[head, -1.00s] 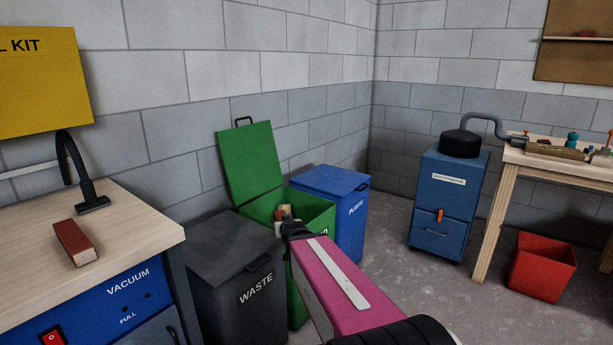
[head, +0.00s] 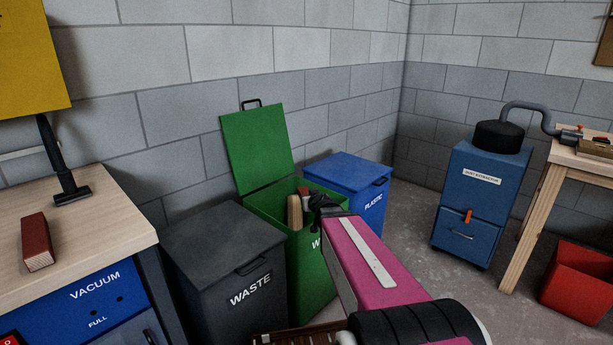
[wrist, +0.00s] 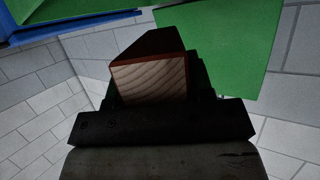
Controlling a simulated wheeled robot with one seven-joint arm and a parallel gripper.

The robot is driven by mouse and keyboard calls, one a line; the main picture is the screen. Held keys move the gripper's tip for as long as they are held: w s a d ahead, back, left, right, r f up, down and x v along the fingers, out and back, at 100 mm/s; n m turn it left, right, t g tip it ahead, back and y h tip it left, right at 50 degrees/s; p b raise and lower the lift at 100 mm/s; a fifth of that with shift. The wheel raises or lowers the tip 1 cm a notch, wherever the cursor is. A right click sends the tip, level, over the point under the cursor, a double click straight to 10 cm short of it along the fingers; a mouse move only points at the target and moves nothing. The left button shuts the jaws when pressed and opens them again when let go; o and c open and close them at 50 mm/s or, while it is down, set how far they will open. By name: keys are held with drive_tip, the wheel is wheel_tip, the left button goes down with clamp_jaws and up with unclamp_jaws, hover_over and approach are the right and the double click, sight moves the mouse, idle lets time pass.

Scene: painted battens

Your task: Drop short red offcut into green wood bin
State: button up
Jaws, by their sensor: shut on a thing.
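The green wood bin (head: 312,262) stands with its lid (head: 258,150) raised against the wall. My gripper (head: 318,203) is at the bin's opening in the head view. In the wrist view my gripper (wrist: 155,100) is shut on a red-painted offcut (wrist: 148,45), with its bare end grain facing the camera. In the head view only a small red bit of this offcut (head: 305,192) shows beside my gripper. A pale wood piece (head: 294,212) stands in the bin's opening, just left of my gripper. How high the offcut is above the bin floor is hidden.
A dark waste bin (head: 225,260) stands left of the green bin, and a blue plastic bin (head: 345,180) behind right. Another red block (head: 36,240) lies on the workbench (head: 95,215). A blue dust extractor (head: 480,195) and a red tub (head: 578,285) stand right.

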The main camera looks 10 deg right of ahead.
sight(306, 187)
drive_tip(key=w+y, duration=0.1)
drive_tip(key=w, duration=0.1)
drive_tip(key=w+n+y, duration=0.1)
drive_tip(key=w, duration=0.1)
drive_tip(key=w+n+y, duration=0.1)
drive_tip(key=w, duration=0.1)
drive_tip(key=shift+d+r+g, duration=0.1)
drive_tip(key=shift+d+g, duration=0.2)
drive_tip(key=w+r+n+g+y, duration=0.3)
drive_tip(key=w+r+n+y, duration=0.2)
drive_tip(key=w, duration=0.1)
drive_tip(key=shift+h, duration=0.3)
drive_tip(key=shift+w+d+f, duration=0.1)
drive_tip(key=shift+f, duration=1.4)
drive_tip(key=shift+w+d+f, duration=0.1)
drive_tip(key=shift+f, duration=1.4)
drive_tip(key=o, duration=1)
